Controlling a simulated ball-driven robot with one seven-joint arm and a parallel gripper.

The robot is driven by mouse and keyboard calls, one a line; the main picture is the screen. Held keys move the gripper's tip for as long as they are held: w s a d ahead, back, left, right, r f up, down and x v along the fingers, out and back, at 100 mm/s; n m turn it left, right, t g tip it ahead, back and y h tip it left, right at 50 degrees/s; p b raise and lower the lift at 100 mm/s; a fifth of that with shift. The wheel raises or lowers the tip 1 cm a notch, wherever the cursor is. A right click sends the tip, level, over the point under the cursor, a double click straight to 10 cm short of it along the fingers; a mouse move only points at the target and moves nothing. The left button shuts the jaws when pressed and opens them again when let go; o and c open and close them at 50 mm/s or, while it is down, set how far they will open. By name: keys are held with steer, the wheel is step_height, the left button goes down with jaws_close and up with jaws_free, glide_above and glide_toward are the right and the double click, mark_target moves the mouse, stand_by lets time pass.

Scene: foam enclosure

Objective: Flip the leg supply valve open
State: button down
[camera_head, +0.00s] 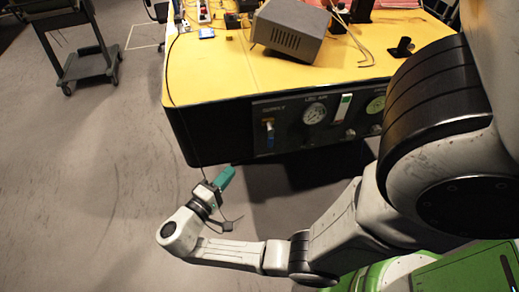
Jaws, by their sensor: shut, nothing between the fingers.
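A dark control panel (292,143) is set in the front side of the yellow-topped table. At its left, under a label that seems to read "SUPPLY", is a small valve with a blue lever (270,132), which hangs roughly downward. A round white gauge (314,113) sits right of it under a "LEG AIR" label. My gripper (226,177), with teal fingers, is shut and empty. It is below and left of the valve in the picture, apart from the panel. The valve is not covered by my arm, but its fine detail is too small to tell.
The yellow tabletop (215,72) carries a grey box instrument (288,30), a small black stand (402,47) and several small items. A dark cart (82,55) stands at the far left. The grey floor between is clear.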

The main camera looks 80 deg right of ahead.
stand_by(0.3)
steer(key=p, duration=0.2)
glide_toward(270, 135)
steer(key=w+d+f, duration=0.3)
steer(key=d+f, duration=0.1)
steer(key=shift+s+d+f+p, duration=0.1)
steer(key=shift+s+d+p, duration=0.4)
steer(key=shift+s, duration=0.55)
steer(key=shift+s+d+p, duration=0.25)
steer(key=shift+s+d, duration=0.4)
steer(key=shift+s, duration=0.4)
steer(key=shift+s, duration=0.1)
